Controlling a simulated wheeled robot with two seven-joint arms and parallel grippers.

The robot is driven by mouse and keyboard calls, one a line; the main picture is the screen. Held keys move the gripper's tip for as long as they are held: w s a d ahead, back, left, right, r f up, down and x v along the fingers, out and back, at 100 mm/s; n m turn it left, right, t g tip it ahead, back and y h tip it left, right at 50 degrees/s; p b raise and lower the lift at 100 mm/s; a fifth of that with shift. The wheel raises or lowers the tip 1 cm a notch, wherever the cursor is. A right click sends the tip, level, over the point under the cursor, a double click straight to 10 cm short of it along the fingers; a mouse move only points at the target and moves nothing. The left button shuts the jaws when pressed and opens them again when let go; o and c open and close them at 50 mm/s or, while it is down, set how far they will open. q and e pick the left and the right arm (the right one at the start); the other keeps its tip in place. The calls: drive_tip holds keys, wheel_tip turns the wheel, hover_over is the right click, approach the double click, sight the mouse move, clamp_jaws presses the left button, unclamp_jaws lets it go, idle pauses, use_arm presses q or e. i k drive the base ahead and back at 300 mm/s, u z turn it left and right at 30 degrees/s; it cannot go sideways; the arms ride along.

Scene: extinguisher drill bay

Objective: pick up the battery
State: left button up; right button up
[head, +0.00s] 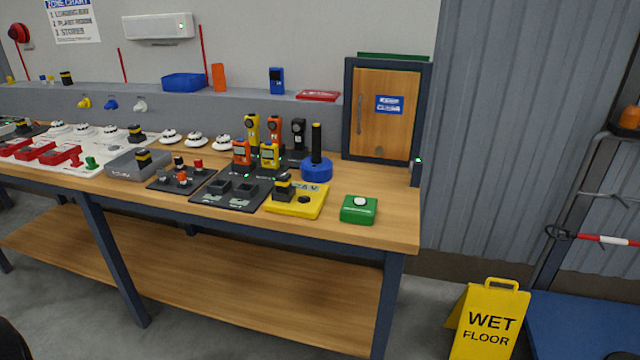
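Several small black blocks with a yellow band look like batteries. One block (284,187) sits on a yellow device (309,205) at the bench's front right. Another block (143,158) is at the grey tray (123,165) on the left. A third block (136,132) is behind that tray, and a fourth similar block (67,78) is on the back ledge at the far left. I cannot tell which one the task means. Neither of my grippers shows in the head view.
The wooden bench (400,226) holds a green box (359,209), a blue round base with a black post (316,168), upright handheld devices, and white domes. A wooden-door cabinet (384,112) stands behind. A yellow wet floor sign (487,322) stands right of the bench.

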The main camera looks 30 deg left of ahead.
sight(283, 179)
drive_tip(key=u, duration=0.1)
drive_tip(key=i, duration=1)
drive_tip(key=u, duration=0.5)
